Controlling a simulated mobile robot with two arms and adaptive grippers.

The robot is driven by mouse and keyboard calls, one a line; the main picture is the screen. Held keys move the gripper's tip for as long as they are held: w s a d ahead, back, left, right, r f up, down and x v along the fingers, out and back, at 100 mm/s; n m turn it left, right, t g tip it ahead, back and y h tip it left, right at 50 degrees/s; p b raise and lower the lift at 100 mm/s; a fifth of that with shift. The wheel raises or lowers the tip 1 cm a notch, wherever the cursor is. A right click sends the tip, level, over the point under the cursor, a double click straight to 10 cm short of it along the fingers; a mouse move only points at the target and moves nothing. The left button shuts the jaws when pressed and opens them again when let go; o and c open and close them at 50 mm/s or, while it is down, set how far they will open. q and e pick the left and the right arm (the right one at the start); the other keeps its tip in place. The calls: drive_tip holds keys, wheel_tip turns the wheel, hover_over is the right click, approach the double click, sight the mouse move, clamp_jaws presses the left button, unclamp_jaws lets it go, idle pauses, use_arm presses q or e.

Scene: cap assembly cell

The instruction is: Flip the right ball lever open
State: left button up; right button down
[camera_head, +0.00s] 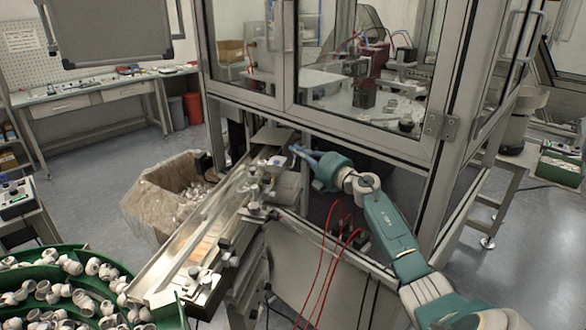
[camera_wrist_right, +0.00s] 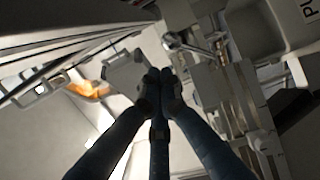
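My right gripper (camera_head: 296,149) reaches in from the right in the head view, with its fingertips beside the upper end of the metal conveyor chute (camera_head: 185,240). In the right wrist view the dark fingers of this gripper (camera_wrist_right: 161,76) converge and their tips meet, with nothing seen between them. A ball lever (camera_wrist_right: 171,41) with a round metallic knob and a thin rod lies just beyond the tips, slightly right. The tips look apart from the knob, though depth is hard to judge. In the head view the lever is too small to make out. My left gripper is not in view.
A glass-walled, metal-framed cell (camera_head: 340,125) stands behind the chute. Red cables (camera_head: 328,245) hang near my right arm. A lined bin (camera_head: 160,207) stands left of the chute, and a green bowl (camera_head: 165,312) of white caps is at lower left.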

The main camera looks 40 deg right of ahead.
drive_tip(key=shift+w+d+b, duration=0.35)
drive_tip(key=shift+d, duration=0.35)
drive_tip(key=shift+d, duration=0.1)
drive_tip(key=s, duration=1.2)
drive_tip(key=shift+a+f, duration=0.2)
idle(0.5)
